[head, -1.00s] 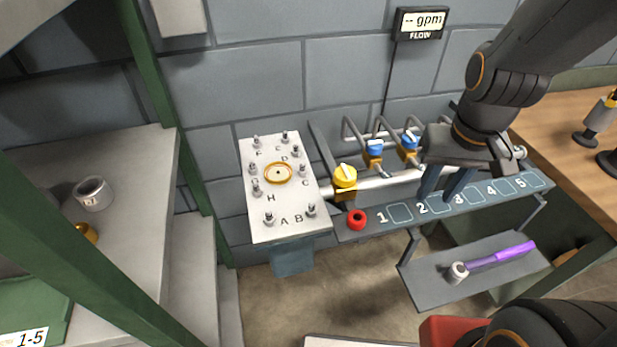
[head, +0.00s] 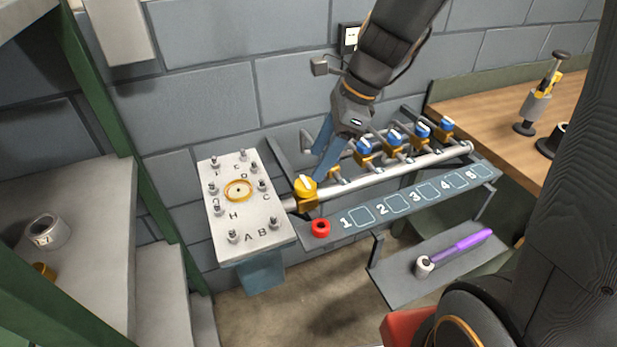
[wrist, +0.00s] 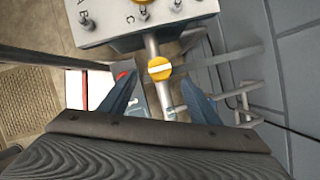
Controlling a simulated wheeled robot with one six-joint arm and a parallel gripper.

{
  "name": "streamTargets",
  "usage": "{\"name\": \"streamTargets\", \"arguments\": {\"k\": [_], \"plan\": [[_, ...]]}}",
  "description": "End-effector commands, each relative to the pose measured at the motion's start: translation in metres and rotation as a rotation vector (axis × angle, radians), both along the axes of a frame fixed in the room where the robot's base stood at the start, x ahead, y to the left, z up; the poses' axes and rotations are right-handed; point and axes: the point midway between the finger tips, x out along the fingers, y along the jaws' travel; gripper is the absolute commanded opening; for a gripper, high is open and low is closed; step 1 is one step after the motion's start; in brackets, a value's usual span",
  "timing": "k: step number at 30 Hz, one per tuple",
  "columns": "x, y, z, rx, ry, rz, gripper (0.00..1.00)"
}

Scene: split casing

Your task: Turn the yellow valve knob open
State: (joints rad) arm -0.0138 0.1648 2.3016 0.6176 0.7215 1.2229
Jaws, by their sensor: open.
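The yellow valve knob (head: 305,186) sits on the pipe at the left end of the manifold, beside the white plate. It has a white bar across its top. In the wrist view the yellow knob (wrist: 159,68) lies ahead, between the lines of my two fingers. My gripper (head: 325,158) is open and empty, just above and to the right of the knob in the head view. In the wrist view my gripper's fingers (wrist: 160,95) are spread apart, and I see no contact with the knob.
Several blue-topped valves (head: 394,138) stand along the pipe to the right. A white plate (head: 210,170) with lettered studs is at left. A purple-handled tool (head: 460,246) rests on the lower shelf. A flow display (head: 349,38) is partly hidden.

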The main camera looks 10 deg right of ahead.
Motion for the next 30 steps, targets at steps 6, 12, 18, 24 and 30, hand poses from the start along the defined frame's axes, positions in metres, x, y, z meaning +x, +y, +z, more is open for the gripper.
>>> {"name": "streamTargets", "arguments": {"k": [6,12,18,24,30], "plan": [[0.0,0.013,-0.032,-0.001,0.004,0.003,0.56],[0.001,0.022,-0.056,-0.003,0.002,0.004,0.56],[0.002,0.026,-0.065,-0.004,0.0,0.004,0.56],[0.002,0.026,-0.065,-0.004,-0.001,0.005,0.56],[0.002,0.025,-0.065,-0.004,-0.001,0.005,0.28]]}}
